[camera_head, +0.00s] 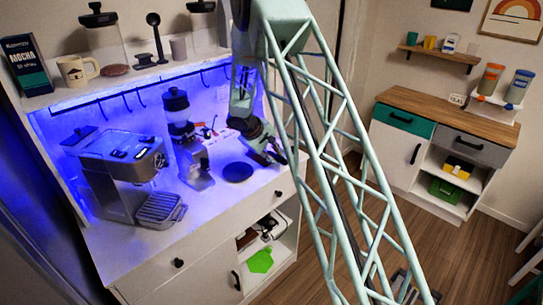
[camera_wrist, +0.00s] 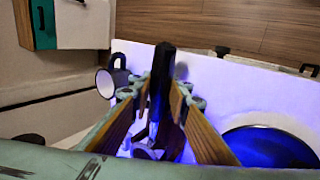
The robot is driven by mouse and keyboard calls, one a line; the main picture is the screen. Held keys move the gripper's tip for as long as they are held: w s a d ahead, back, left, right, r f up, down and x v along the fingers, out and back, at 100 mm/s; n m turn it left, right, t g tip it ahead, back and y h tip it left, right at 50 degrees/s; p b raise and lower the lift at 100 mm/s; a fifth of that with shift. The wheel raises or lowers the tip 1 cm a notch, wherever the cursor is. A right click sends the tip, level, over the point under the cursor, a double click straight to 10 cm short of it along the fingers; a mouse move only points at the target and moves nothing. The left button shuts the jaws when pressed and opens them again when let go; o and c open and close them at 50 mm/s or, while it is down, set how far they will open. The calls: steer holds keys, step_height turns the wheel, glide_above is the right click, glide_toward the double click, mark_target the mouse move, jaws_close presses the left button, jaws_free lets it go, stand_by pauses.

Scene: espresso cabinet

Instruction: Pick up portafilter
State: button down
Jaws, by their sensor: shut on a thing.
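My gripper (camera_wrist: 161,98) is shut on the portafilter, with its two fingers on either side of the black handle (camera_wrist: 161,75). The handle points up in the wrist view. A metallic part shows low between the fingers, but most of the portafilter's head is hidden or unclear. In the head view my gripper (camera_head: 268,153) is low over the right end of the white counter, right of the dark round mat (camera_head: 238,172). The portafilter cannot be made out clearly there. I cannot tell whether it touches the counter.
The espresso machine (camera_head: 125,170) stands at the counter's left, with a grinder (camera_head: 187,145) to its right. A mug (camera_wrist: 106,82) is close to my gripper, and the dark round mat also shows in the wrist view (camera_wrist: 268,148). A shelf (camera_head: 110,80) with jars hangs above.

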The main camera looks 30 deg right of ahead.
steer(key=shift+r, duration=0.15)
steer(key=shift+s+r, duration=0.1)
steer(key=shift+r, duration=1.55)
steer(key=s+a+r+b, duration=0.1)
steer(key=s+a+b, duration=0.1)
steer(key=s, duration=1.3)
steer(key=shift+s+a+r+b, duration=0.2)
steer(key=shift+s+a+b, duration=0.1)
steer(key=shift+b, duration=0.6)
